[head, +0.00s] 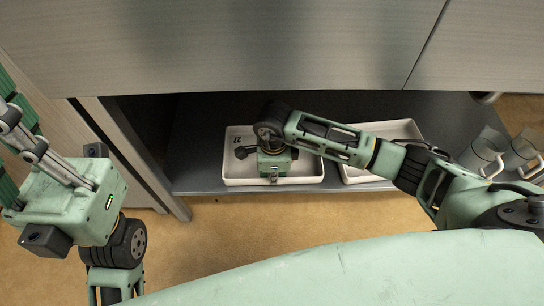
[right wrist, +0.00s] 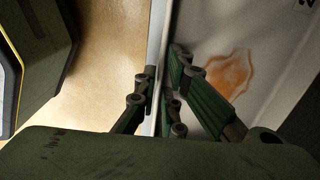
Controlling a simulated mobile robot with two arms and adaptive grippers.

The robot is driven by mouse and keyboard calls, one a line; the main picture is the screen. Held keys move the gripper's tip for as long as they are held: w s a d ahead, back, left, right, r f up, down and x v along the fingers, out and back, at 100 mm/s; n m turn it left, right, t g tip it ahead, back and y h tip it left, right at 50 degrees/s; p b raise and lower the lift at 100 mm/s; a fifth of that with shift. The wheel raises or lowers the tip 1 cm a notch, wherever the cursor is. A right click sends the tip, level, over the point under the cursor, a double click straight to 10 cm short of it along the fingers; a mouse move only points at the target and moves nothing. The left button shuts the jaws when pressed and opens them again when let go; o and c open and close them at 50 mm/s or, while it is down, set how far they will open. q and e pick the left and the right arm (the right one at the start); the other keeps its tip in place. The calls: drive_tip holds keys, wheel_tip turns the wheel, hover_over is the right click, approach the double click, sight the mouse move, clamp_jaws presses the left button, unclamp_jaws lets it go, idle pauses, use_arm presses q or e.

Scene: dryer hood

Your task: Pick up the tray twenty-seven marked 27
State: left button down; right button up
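The tray marked 27 (head: 232,173) is a white, shallow tray flat on a dark shelf. Its number shows upside down near the back left in the head view. My right gripper (head: 274,177) points down at its front wall and hides part of it. In the right wrist view the tray wall (right wrist: 160,40) runs between the fingers of the right gripper (right wrist: 163,85), which sit close on both sides of it. An orange-brown stain shows on the tray floor. My left gripper (head: 15,140) is empty at the left, its fingers apart and partly cut off.
A second white tray (head: 352,174) lies just right, partly behind my right arm. Clear glass mugs (head: 484,153) stand at the shelf's right end. A grey cabinet front (head: 230,45) overhangs the shelf (head: 195,140). A panel (head: 135,150) bounds the left side.

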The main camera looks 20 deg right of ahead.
wheel_tip(320, 180, down, 3)
drive_tip(key=shift+r+b, duration=0.15)
drive_tip(key=shift+b, duration=0.25)
drive_tip(key=shift+c, duration=0.6)
clamp_jaws()
drive_tip(key=shift+w+r, duration=0.1)
drive_tip(key=shift+r, duration=0.05)
